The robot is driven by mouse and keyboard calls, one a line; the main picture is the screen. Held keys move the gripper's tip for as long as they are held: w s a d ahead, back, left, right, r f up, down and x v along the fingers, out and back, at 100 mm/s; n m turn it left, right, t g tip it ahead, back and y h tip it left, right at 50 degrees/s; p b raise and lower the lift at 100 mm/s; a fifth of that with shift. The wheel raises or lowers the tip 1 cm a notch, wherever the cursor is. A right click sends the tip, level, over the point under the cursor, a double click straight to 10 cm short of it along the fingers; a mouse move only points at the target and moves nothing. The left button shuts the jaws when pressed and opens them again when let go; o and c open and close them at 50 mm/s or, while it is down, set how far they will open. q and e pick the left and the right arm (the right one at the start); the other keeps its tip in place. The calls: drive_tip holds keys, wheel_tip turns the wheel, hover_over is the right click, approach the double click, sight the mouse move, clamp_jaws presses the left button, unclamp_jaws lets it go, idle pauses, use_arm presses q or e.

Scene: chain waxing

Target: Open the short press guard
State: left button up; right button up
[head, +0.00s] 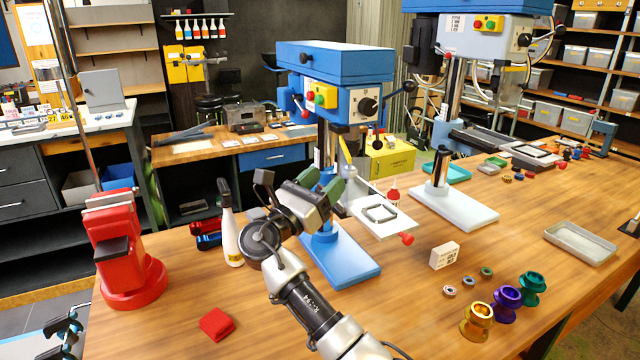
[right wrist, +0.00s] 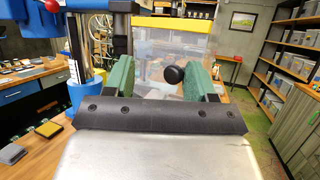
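The short press (head: 335,85) is the blue drill press with a blue base plate (head: 345,262), at the middle of the head view. Its guard (right wrist: 160,60) is a clear panel with a yellow top edge, upright ahead of my right gripper in the right wrist view. A round black knob (right wrist: 174,74) shows in front of the panel. My right gripper (head: 322,184) is open. In the right wrist view, its green fingers (right wrist: 160,78) stand either side of the knob, which is nearer the right finger; contact cannot be told. In the head view the gripper hides much of the guard. My left gripper is not in view.
A taller press with a white base (head: 452,207) stands at right. A red stand (head: 120,250), a white bottle (head: 230,235) and a red block (head: 215,324) are at left. Coloured spools (head: 477,322) and a grey tray (head: 580,243) lie at right.

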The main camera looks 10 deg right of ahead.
drive_tip(key=shift+d+r, duration=0.1)
idle(0.3)
drive_tip(key=b+v, duration=0.4)
drive_tip(key=v, duration=0.7)
